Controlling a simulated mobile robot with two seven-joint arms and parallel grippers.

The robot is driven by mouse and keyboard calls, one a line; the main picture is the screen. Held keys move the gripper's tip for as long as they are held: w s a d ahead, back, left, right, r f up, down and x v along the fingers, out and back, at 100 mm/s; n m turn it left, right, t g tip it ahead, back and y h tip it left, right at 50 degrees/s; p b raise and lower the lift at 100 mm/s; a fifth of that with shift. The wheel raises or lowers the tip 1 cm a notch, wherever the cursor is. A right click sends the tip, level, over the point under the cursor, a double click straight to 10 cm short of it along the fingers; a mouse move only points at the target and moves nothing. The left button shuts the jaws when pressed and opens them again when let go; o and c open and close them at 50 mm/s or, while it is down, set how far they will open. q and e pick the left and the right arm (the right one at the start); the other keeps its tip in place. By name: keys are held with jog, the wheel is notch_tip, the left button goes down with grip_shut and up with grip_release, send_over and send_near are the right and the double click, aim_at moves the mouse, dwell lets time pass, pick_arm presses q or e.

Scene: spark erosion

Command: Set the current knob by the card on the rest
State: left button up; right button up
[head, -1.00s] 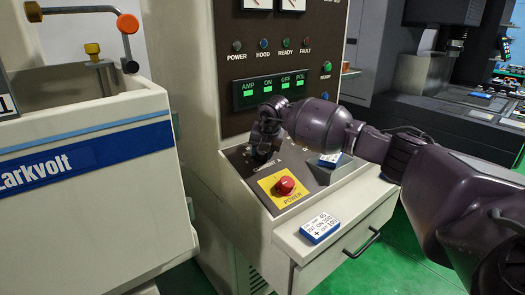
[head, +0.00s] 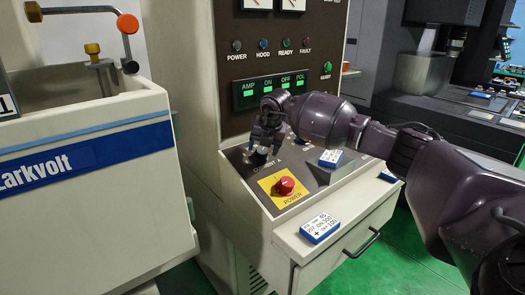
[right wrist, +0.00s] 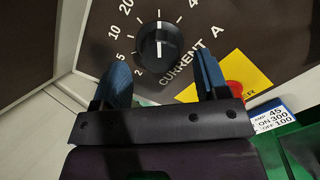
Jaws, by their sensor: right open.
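The black current knob (right wrist: 160,46) is in the right wrist view, with numbers around it and "CURRENT A" beside it. Its white line stands upright in that view, its upper end between 20 and a cut-off number beginning with 4. My right gripper (right wrist: 163,80) is open and empty, its blue fingers apart on the knob's near side. In the head view, my right gripper (head: 262,143) is just above the knob (head: 258,158). One card (head: 331,158) leans on a dark slanted rest (head: 343,169). A ledge card (head: 320,228) reads AMP 45, ON 300, OFF 100 in the wrist view (right wrist: 270,119).
A red button (head: 285,186) on a yellow POWER plate (head: 271,193) stands close below the knob. Another card (head: 389,176) lies farther right, partly hidden by my arm. A white tank (head: 90,190) stands at left.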

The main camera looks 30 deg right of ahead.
jog(key=v, duration=0.8)
jog(key=shift+s+r, duration=0.2)
jog(key=shift+r, duration=0.15)
